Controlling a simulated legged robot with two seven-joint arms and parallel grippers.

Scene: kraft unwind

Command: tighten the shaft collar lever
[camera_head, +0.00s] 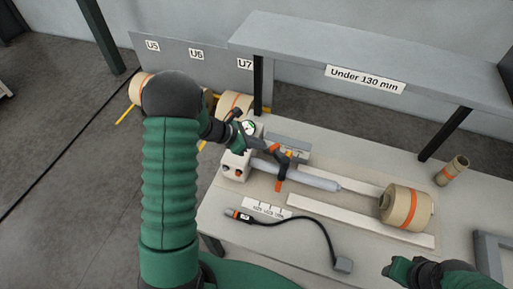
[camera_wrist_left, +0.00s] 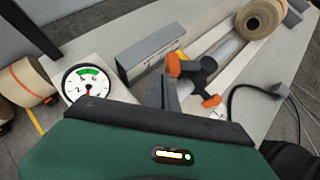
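The shaft collar (camera_head: 283,164) is dark with orange tips and sits around a grey shaft (camera_head: 310,180) on the bench. In the left wrist view the collar (camera_wrist_left: 196,76) shows an orange knob (camera_wrist_left: 173,64) and a lever with an orange end (camera_wrist_left: 211,101). My left gripper (camera_head: 266,148) reaches the collar from the left. Its dark fingertips (camera_wrist_left: 170,94) show just short of the collar in the wrist view; whether they touch it is unclear, and their gap cannot be made out. My right gripper (camera_head: 388,269) is at the lower right, away from the collar, its opening unclear.
A kraft roll (camera_head: 408,208) lies at the shaft's right end. A round gauge (camera_wrist_left: 88,84) stands beside my left gripper. A cabled pendant (camera_head: 240,216) lies in front.

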